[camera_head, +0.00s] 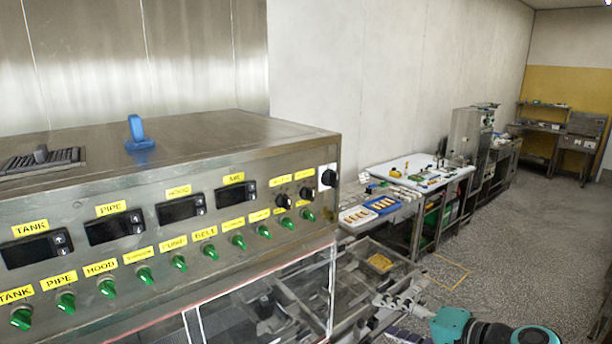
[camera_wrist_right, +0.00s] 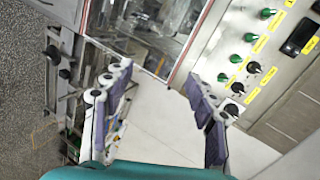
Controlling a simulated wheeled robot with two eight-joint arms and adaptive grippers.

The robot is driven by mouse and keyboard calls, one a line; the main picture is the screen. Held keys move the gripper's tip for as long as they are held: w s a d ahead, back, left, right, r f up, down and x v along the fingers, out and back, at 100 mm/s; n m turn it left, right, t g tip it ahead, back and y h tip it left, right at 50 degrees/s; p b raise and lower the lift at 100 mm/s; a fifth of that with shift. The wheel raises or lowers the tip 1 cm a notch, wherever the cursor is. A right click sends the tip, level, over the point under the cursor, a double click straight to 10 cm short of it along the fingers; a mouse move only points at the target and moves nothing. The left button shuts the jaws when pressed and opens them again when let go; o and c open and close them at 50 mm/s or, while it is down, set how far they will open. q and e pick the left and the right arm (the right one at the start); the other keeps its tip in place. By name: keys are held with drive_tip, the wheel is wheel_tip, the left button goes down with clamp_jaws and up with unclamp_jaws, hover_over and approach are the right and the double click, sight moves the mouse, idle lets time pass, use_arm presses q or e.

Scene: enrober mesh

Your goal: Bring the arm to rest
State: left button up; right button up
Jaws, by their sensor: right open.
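My right gripper (camera_head: 388,317) shows at the bottom of the head view, where my teal and black arm comes in from the lower right. In the right wrist view its two dark-padded fingers stand wide apart with nothing between them (camera_wrist_right: 156,80). The gripper is open and empty. It is in front of the steel machine's glazed lower front and near the work tables, with no clear contact in either view. My left arm and left gripper do not show.
A steel control cabinet (camera_head: 165,220) with green knobs and yellow labels fills the left. A blue piece (camera_head: 137,132) stands on its top. Bare floor (camera_head: 530,240) lies at the right.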

drive_tip(key=s+f+n+g+h+b, duration=0.1)
drive_tip(key=f+b, duration=0.5)
drive_tip(key=f, duration=0.6)
drive_tip(key=s+f+n+g+h+b, duration=0.1)
drive_tip(key=s+f+n+h+b, duration=0.3)
drive_tip(key=f, duration=0.8)
drive_tip(key=s+f+n+g+h+b, duration=0.1)
drive_tip(key=s+f+n+h+b, duration=0.1)
drive_tip(key=s+f+b, duration=0.5)
wheel_tip(320, 180, down, 6)
drive_tip(key=shift+d+f+n+h+b, duration=0.1)
drive_tip(key=shift+d+n+h+b, duration=0.3)
drive_tip(key=shift+h+b, duration=0.4)
